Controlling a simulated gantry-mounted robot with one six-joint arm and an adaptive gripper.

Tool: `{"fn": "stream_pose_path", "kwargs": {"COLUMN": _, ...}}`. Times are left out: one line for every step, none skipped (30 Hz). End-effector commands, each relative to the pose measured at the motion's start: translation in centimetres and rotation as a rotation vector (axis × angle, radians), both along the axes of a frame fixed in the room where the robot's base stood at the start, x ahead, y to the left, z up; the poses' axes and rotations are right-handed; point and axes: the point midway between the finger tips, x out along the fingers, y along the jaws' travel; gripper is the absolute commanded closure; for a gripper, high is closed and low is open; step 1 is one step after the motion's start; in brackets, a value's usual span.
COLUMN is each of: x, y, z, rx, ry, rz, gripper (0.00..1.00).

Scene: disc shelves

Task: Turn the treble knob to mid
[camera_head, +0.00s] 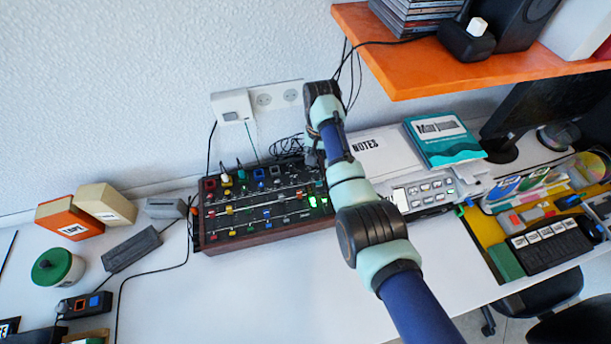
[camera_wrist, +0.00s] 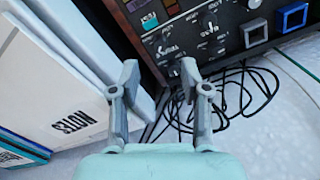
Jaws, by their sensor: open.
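The mixer (camera_head: 262,208) is a dark panel with wooden sides, coloured knobs, sliders and lit green buttons, on the white desk left of my arm. In the wrist view part of its panel (camera_wrist: 215,50) shows at the top, with small dark knobs and labels too blurred to read surely. I cannot tell which knob is the treble knob. My gripper (camera_wrist: 160,85) is open and empty, with its two fingers apart near the mixer's edge and above black cables. In the head view the arm hides the gripper and the mixer's right end.
A NOTES binder (camera_head: 372,150) and a teal book (camera_head: 445,142) lie right of the arm. Black cables (camera_wrist: 240,95) bunch behind the mixer. An orange shelf (camera_head: 480,68) overhangs the right side.

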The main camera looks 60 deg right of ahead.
Motion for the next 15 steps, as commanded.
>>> {"fn": "stream_pose_path", "kwargs": {"x": 0.0, "y": 0.1, "z": -1.2, "rx": 0.002, "ry": 0.002, "rz": 0.001, "gripper": 0.54}}
{"fn": "stream_pose_path", "kwargs": {"x": 0.0, "y": 0.1, "z": -1.8, "rx": 0.003, "ry": 0.002, "rz": 0.002, "gripper": 0.54}}
{"fn": "stream_pose_path", "kwargs": {"x": 0.0, "y": 0.1, "z": -2.6, "rx": 0.003, "ry": 0.002, "rz": 0.002, "gripper": 0.54}}
{"fn": "stream_pose_path", "kwargs": {"x": 0.0, "y": 0.1, "z": -3.2, "rx": 0.002, "ry": 0.001, "rz": 0.002, "gripper": 0.54}}
{"fn": "stream_pose_path", "kwargs": {"x": 0.0, "y": 0.1, "z": -3.8, "rx": 0.003, "ry": 0.001, "rz": 0.003, "gripper": 0.54}}
{"fn": "stream_pose_path", "kwargs": {"x": 0.0, "y": 0.1, "z": -4.6, "rx": 0.003, "ry": 0.001, "rz": 0.003, "gripper": 0.54}}
{"fn": "stream_pose_path", "kwargs": {"x": 0.0, "y": 0.1, "z": -5.1, "rx": 0.001, "ry": -0.001, "rz": 0.003, "gripper": 0.54}}
{"fn": "stream_pose_path", "kwargs": {"x": 0.0, "y": 0.1, "z": -5.6, "rx": 0.002, "ry": 0.001, "rz": 0.003, "gripper": 0.54}}
{"fn": "stream_pose_path", "kwargs": {"x": 0.0, "y": 0.1, "z": -6.1, "rx": 0.002, "ry": 0.001, "rz": 0.004, "gripper": 0.54}}
{"fn": "stream_pose_path", "kwargs": {"x": 0.0, "y": 0.1, "z": -6.4, "rx": 0.001, "ry": -0.001, "rz": 0.004, "gripper": 0.54}}
{"fn": "stream_pose_path", "kwargs": {"x": 0.1, "y": 0.1, "z": -6.6, "rx": 0.000, "ry": -0.001, "rz": 0.004, "gripper": 0.54}}
{"fn": "stream_pose_path", "kwargs": {"x": 0.0, "y": 0.1, "z": -6.9, "rx": 0.001, "ry": -0.001, "rz": 0.004, "gripper": 0.54}}
{"fn": "stream_pose_path", "kwargs": {"x": 0.0, "y": 0.1, "z": -7.0, "rx": 0.001, "ry": -0.001, "rz": 0.004, "gripper": 0.54}}
{"fn": "stream_pose_path", "kwargs": {"x": 0.1, "y": 0.1, "z": -7.1, "rx": 0.001, "ry": -0.001, "rz": 0.004, "gripper": 0.54}}
{"fn": "stream_pose_path", "kwargs": {"x": 0.1, "y": 0.1, "z": -7.1, "rx": 0.000, "ry": -0.001, "rz": 0.004, "gripper": 0.54}}
